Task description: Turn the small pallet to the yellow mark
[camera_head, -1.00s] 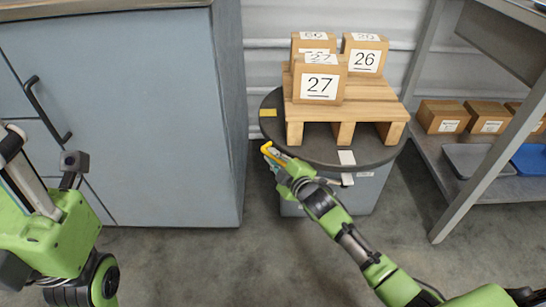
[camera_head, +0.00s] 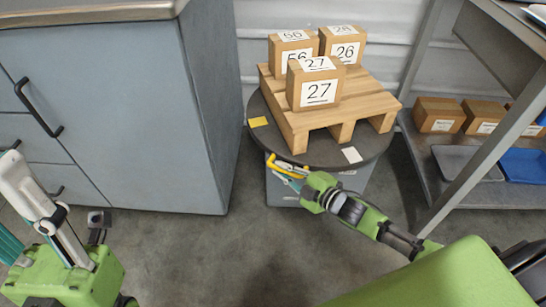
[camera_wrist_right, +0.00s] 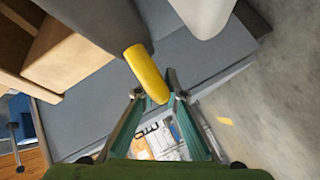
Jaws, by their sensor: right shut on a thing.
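The small pallet (camera_head: 300,121) is wooden and sits askew on a dark round turntable (camera_head: 325,158). My right gripper (camera_head: 292,172) is shut on a yellow handle (camera_head: 281,162) at the disc's front edge. The handle also shows between the fingers in the right wrist view (camera_wrist_right: 147,72).
A blue-grey cabinet (camera_head: 115,110) stands close on the left. A metal rack (camera_head: 440,138) with small boxes (camera_head: 437,115) and a blue tray (camera_head: 522,166) is on the right. Bare floor (camera_head: 240,240) lies in front.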

